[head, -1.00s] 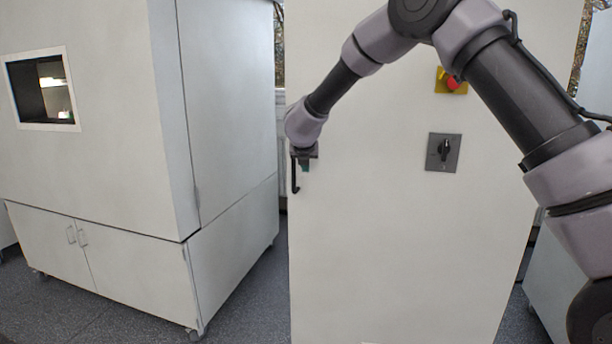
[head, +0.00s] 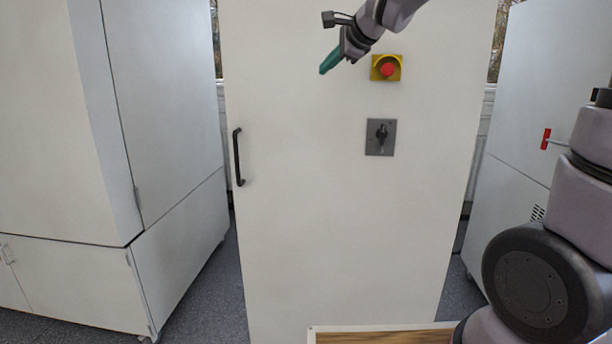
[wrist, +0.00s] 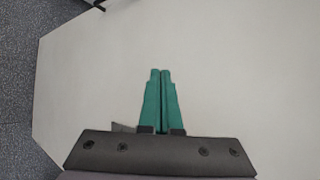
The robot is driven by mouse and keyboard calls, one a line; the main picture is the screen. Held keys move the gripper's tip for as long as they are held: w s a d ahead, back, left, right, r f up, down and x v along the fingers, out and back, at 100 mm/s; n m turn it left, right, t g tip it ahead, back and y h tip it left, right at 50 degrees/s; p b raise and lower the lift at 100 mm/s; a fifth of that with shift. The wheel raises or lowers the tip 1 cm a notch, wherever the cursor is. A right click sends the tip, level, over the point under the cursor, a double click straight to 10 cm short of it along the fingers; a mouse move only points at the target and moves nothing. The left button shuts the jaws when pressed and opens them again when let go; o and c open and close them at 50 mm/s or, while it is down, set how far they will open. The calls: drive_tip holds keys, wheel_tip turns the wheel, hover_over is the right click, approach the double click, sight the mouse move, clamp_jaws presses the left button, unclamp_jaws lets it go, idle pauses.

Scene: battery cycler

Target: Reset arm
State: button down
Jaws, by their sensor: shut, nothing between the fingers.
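My gripper (head: 328,64) is at the top middle of the head view, in front of the white cabinet door (head: 310,250). Its green fingers point down and to the left. In the wrist view the two green fingers (wrist: 161,75) lie side by side and shut, with nothing between them. The black door handle (head: 238,157) is below and to the left of the gripper, and the gripper is apart from it. The middle of my arm is out of the head view, above its top edge.
A yellow plate with a red emergency button (head: 387,69) is just right of my gripper, above a black rotary switch (head: 380,137). A white cabinet (head: 165,130) stands at left, another with a red handle (head: 546,138) at right. A wood-topped surface (head: 380,337) shows at the bottom.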

drive_tip(key=s+d+f+n+g+h, duration=0.1)
drive_tip(key=s+d+f+n, duration=0.1)
drive_tip(key=s+d, duration=0.4)
drive_tip(key=s+d+f+n+g+h, duration=0.1)
drive_tip(key=s+d+n, duration=0.4)
drive_tip(key=s, duration=0.5)
drive_tip(key=s+d+f+n+g+h, duration=0.1)
drive_tip(key=s+d+f+n, duration=0.3)
drive_tip(key=s+d, duration=0.4)
drive_tip(key=shift+d+f+h, duration=0.4)
drive_tip(key=shift+f+h, duration=0.1)
drive_tip(key=shift+h, duration=0.3)
